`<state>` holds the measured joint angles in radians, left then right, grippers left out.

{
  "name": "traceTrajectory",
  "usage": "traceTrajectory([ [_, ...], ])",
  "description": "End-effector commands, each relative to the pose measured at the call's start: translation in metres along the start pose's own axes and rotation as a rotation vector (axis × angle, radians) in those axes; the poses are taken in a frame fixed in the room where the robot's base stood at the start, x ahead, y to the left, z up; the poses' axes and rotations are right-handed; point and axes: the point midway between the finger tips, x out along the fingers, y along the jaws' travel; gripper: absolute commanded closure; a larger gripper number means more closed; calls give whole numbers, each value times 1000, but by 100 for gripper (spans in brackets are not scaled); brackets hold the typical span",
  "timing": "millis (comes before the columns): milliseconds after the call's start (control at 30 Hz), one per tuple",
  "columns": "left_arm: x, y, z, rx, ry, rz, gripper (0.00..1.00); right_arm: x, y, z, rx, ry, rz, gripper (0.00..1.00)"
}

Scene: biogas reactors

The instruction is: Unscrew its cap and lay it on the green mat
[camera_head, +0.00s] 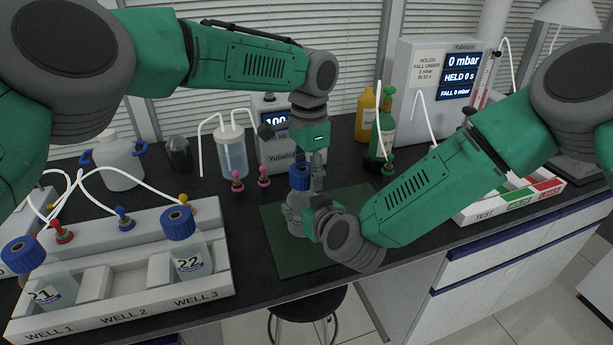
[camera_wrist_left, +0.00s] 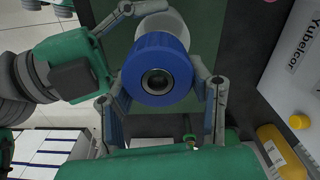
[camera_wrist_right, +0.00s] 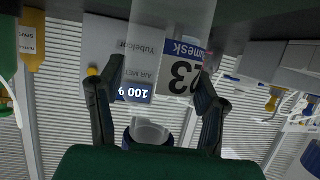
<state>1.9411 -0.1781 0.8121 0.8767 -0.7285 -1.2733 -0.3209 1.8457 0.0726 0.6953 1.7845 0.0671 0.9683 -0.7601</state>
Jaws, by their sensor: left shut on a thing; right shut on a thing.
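A clear bottle (camera_head: 296,218) stands upright at the green mat (camera_head: 274,238), partly hidden by my right gripper (camera_head: 312,222). That gripper is shut around the bottle's body. In the right wrist view the bottle (camera_wrist_right: 155,75) with its numbered label sits between the fingers. The blue cap (camera_head: 299,178) is at the top of the bottle. My left gripper (camera_head: 312,182) comes down from above and is shut on the cap. In the left wrist view the cap (camera_wrist_left: 152,70) lies between its fingers. I cannot tell whether the cap is still seated on the neck.
A white rack (camera_head: 120,305) at the left holds blue-capped bottles 21 and 22 (camera_head: 188,258). A meter box (camera_head: 275,150), a jar with tubes (camera_head: 232,155), and green (camera_head: 383,137) and yellow bottles stand behind. A labelled tray (camera_head: 510,200) is at the right. The mat's back right is clear.

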Motion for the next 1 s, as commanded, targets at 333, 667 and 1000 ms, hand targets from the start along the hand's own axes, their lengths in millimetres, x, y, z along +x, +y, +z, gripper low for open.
traceTrajectory([
  [333,-10,0,1,0,0,0,90,0,0,-1,-2,1,2,100],
  [667,-12,-1,1,0,1,-3,90,0,0,0,-2,0,0,100],
  [1000,-49,0,1,0,2,-5,90,0,0,0,-2,0,0,100],
])
